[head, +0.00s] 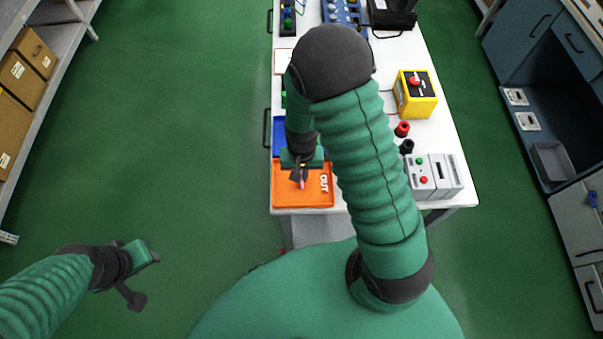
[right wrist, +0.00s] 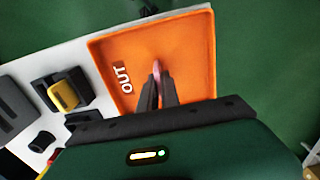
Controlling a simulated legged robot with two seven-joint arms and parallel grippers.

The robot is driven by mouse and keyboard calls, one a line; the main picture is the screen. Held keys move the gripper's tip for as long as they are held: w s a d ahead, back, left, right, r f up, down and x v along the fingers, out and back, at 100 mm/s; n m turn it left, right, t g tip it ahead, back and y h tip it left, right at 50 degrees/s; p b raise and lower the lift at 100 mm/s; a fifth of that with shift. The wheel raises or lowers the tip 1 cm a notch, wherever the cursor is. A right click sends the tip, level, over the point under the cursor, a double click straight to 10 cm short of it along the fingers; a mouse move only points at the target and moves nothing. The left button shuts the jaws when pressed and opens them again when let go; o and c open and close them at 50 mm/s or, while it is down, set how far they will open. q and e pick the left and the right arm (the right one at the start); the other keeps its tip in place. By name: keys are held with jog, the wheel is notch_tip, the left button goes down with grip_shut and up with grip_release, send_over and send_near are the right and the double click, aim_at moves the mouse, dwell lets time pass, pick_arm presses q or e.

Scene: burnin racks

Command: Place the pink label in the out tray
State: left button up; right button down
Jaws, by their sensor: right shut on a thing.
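The orange out tray (head: 285,196), marked OUT, lies at the near left corner of the white table. My right gripper (head: 301,181) is over the tray, pointing down, and is shut on the pink label (head: 302,185). In the right wrist view the pink label (right wrist: 157,68) shows as a small sliver between the fingertips (right wrist: 160,85), in front of the tray floor (right wrist: 185,55). I cannot tell whether it touches the tray. My left gripper (head: 143,276) is away from the table at the lower left, with its fingers apart and empty.
A blue tray (head: 283,128) adjoins the out tray on its far side. A grey box with buttons (head: 433,176), red and black knobs and a yellow box (head: 415,95) stand to the right on the table (head: 440,130). The green floor at left is clear.

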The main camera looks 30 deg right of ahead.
jog(key=c, duration=2)
grip_release()
jog(key=shift+d+f, duration=0.1)
jog(key=shift+d, duration=0.1)
jog(key=o, duration=0.4)
jog(key=shift+d, duration=0.1)
jog(key=shift+w+r, duration=0.1)
jog(key=shift+r, duration=0.15)
notch_tip(320, 180, up, 12)
jog(key=f, duration=0.1)
jog(key=s+a+r+n+t, duration=0.1)
jog(key=n, duration=0.1)
jog(key=s+a+r+n, duration=0.1)
jog(key=s+a+n, duration=0.1)
jog(key=s+a+r+n+t, duration=0.1)
jog(key=n, duration=0.1)
jog(key=shift+s+a+r+t+p, duration=0.2)
jog(key=shift+a+t+p, duration=0.1)
jog(key=shift+a, duration=0.1)
